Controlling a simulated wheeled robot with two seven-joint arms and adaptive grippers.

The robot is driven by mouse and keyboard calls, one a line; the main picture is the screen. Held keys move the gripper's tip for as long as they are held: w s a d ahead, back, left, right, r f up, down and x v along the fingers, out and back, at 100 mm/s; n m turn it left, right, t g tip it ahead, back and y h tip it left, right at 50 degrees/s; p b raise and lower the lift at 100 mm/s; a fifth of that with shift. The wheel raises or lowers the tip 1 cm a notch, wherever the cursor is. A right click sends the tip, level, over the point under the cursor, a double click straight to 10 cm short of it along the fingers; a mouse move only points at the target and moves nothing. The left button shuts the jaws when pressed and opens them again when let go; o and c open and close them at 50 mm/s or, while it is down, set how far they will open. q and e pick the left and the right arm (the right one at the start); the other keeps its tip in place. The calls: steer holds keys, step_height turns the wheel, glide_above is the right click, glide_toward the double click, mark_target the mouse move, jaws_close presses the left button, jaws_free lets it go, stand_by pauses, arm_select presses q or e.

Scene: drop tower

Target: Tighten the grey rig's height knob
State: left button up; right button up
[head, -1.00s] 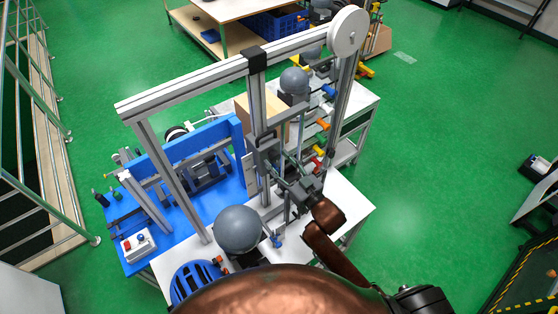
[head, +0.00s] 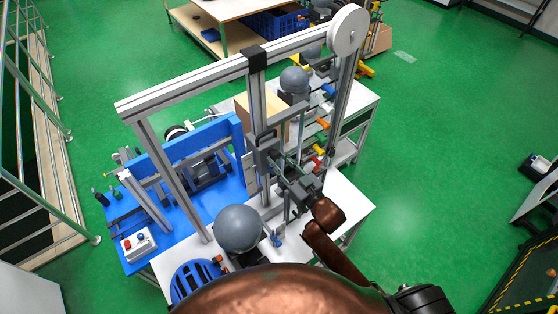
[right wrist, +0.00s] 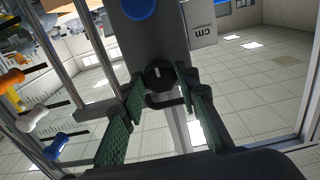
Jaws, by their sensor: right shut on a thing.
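The grey rig (head: 185,90) is a tall aluminium frame with a long top beam. A grey carriage (head: 268,148) sits on its middle upright. In the right wrist view the dark round height knob (right wrist: 159,74), with a pale mark on its face, is on the grey block (right wrist: 157,38). My right gripper (head: 280,166) reaches the carriage from the lower right. In the right wrist view its green-padded fingers (right wrist: 160,84) are shut on the knob from both sides. The knob is hidden in the head view. My left gripper is not in view.
A grey ball (head: 239,228) and a blue helmet (head: 194,283) are at the front of the white table (head: 345,205). A blue bench (head: 150,215) with a control box (head: 138,245) stands at left. Coloured handles (head: 323,125) are behind the gripper.

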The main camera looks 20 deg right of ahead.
steer(key=n+p, duration=0.1)
steer(key=n, duration=0.2)
steer(key=shift+r+n+p, duration=0.1)
steer(key=shift+n+p, duration=0.25)
steer(key=shift+n, duration=0.05)
steer(key=n+p, duration=0.1)
steer(key=n, duration=0.3)
steer(key=shift+n, duration=0.3)
steer(key=n, duration=0.4)
steer(key=shift+p, duration=0.3)
steer(key=shift+n, duration=2.8)
steer(key=o, duration=1.2)
steer(key=shift+c, duration=0.2)
